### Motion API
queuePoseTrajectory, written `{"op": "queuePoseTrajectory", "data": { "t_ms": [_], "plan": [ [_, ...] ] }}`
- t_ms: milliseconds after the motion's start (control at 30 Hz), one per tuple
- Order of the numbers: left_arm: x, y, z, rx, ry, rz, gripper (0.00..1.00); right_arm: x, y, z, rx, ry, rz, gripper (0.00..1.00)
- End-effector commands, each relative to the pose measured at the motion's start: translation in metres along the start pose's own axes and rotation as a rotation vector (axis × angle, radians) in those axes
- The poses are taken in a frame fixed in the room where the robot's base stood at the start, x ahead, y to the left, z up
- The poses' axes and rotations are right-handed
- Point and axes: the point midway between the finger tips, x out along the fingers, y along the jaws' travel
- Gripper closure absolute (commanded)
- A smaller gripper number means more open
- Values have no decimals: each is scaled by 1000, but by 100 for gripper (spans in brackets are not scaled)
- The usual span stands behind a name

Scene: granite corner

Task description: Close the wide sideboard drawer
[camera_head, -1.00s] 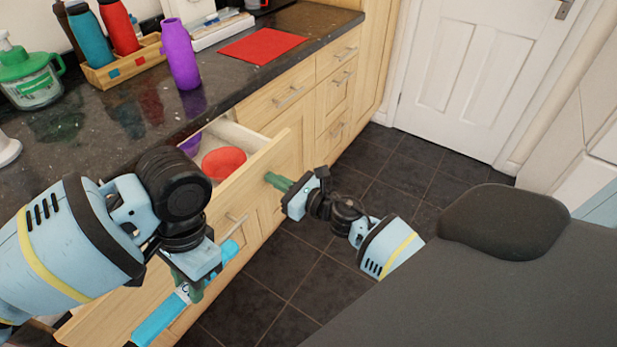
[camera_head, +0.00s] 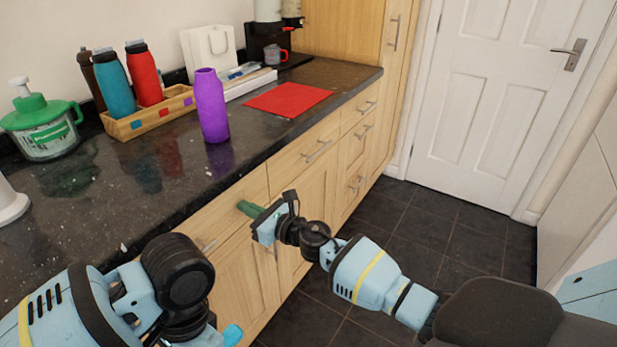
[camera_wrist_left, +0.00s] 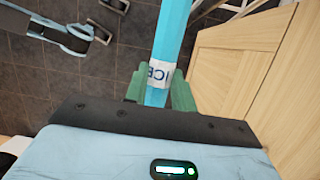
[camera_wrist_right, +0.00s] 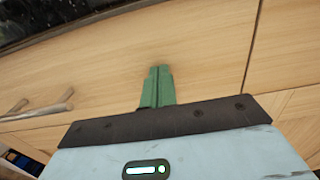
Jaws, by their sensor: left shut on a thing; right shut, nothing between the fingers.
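The wide sideboard drawer (camera_head: 226,219) now sits flush, or nearly so, under the dark worktop; its inside is not visible. Its pale wooden front (camera_wrist_right: 100,70) fills the right wrist view, with a bar handle at the left. My right gripper (camera_head: 250,209) is shut and empty, its green fingertips at the drawer front near its right end; it also shows in the right wrist view (camera_wrist_right: 157,88). My left gripper (camera_wrist_left: 155,90) is shut on a light blue bar with a white "ICE" label (camera_wrist_left: 168,40). In the head view the left fingers are hidden behind my arm.
On the worktop (camera_head: 330,77) stand a purple bottle (camera_head: 211,105), a wooden caddy (camera_head: 150,118) with bottles, a green-lidded jug (camera_head: 45,130) and a red mat (camera_head: 288,99). A white door (camera_head: 500,90) is at the back. The dark tiled floor (camera_head: 400,215) is clear.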

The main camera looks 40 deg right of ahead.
Motion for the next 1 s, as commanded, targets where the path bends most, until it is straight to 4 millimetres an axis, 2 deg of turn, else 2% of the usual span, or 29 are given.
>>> {"op": "queuePoseTrajectory", "data": {
  "t_ms": [633,1000],
  "plan": [
    [2,0,-1,1,0,1,99,6,0,4,-1,-6,-3,100],
    [5,0,-1,1,-1,4,99,0,-7,3,-2,-6,-1,100]
  ]
}}
